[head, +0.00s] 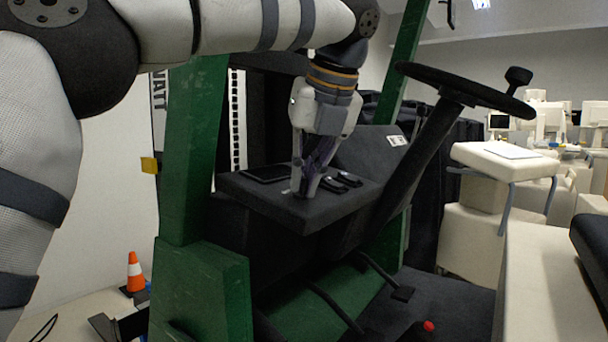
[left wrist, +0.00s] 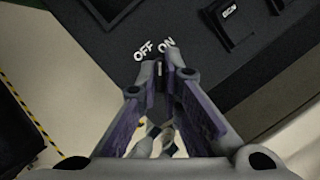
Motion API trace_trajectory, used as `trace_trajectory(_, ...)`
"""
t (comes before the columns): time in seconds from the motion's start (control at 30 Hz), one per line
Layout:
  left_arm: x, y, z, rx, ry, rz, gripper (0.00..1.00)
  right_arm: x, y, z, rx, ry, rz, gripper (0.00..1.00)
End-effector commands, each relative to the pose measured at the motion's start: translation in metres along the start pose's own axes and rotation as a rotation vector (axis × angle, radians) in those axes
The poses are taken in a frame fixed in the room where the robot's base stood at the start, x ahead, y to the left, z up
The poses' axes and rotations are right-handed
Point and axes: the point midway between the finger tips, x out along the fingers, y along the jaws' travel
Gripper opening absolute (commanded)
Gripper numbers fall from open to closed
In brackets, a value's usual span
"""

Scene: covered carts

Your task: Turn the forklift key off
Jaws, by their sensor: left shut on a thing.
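The forklift's dark dashboard (head: 250,192) is in the middle of the head view. My left gripper (head: 305,190) reaches down onto it from above, fingertips at its surface. In the left wrist view the gripper (left wrist: 160,66) is shut on the key (left wrist: 159,70), a small dark piece with a pale mark, mostly hidden between the fingertips. The white OFF label (left wrist: 144,49) and ON label (left wrist: 166,43) are just beyond the fingertips, OFF to the left. The key's exact turn angle is hard to tell. My right gripper is not in view.
Dark switches (head: 345,181) sit right of the gripper and a flat dark panel (head: 265,173) left of it. The steering wheel (head: 425,75) rises on the right. A green post (head: 190,150) stands close on the left. An orange cone (head: 134,270) is on the floor.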

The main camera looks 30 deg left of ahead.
Motion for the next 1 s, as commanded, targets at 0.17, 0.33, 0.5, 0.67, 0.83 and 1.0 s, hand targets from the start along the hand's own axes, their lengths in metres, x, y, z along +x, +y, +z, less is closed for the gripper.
trace_trajectory(0.17,0.0,-0.0009,0.0004,-0.161,-0.002,0.048,0.0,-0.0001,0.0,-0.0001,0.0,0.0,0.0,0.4)
trace_trajectory(0.33,0.0,-0.0016,0.0007,-0.31,-0.003,0.091,0.0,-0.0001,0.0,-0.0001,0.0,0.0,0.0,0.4)
trace_trajectory(0.5,-0.0001,-0.0019,0.0008,-0.44,-0.003,0.129,0.0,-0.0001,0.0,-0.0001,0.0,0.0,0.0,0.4)
trace_trajectory(0.67,0.0,-0.0021,0.0009,-0.539,-0.002,0.158,0.0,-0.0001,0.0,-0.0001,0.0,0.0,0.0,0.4)
trace_trajectory(0.83,-0.0002,-0.0022,0.0012,-0.613,-0.002,0.179,0.0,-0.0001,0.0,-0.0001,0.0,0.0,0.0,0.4)
trace_trajectory(1.0,-0.0003,-0.0022,0.0014,-0.657,-0.002,0.191,0.0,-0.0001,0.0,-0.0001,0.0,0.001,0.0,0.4)
